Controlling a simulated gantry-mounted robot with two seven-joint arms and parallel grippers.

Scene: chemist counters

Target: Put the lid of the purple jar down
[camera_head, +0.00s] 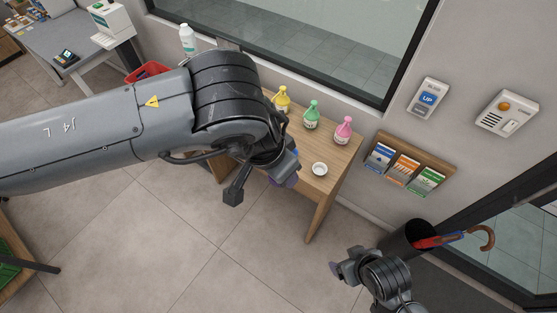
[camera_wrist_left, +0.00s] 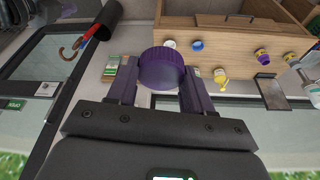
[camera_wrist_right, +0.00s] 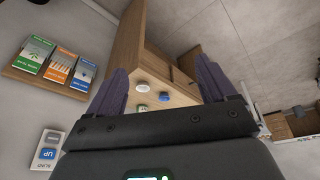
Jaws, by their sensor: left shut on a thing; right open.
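My left gripper (camera_wrist_left: 158,85) is shut on a ridged purple lid (camera_wrist_left: 162,66), held between its two fingertips. In the head view my left gripper (camera_head: 286,178) is at the near edge of the wooden table (camera_head: 322,188), partly hidden by my own arm. A small round white dish-like thing (camera_head: 320,169) lies on the table just right of it.
Yellow (camera_head: 282,99), green (camera_head: 311,115) and pink (camera_head: 343,130) bottles stand along the table's back. Leaflets in a wall rack (camera_head: 408,168) hang to the right. A dark bin (camera_head: 418,236) with an umbrella stands near my right gripper.

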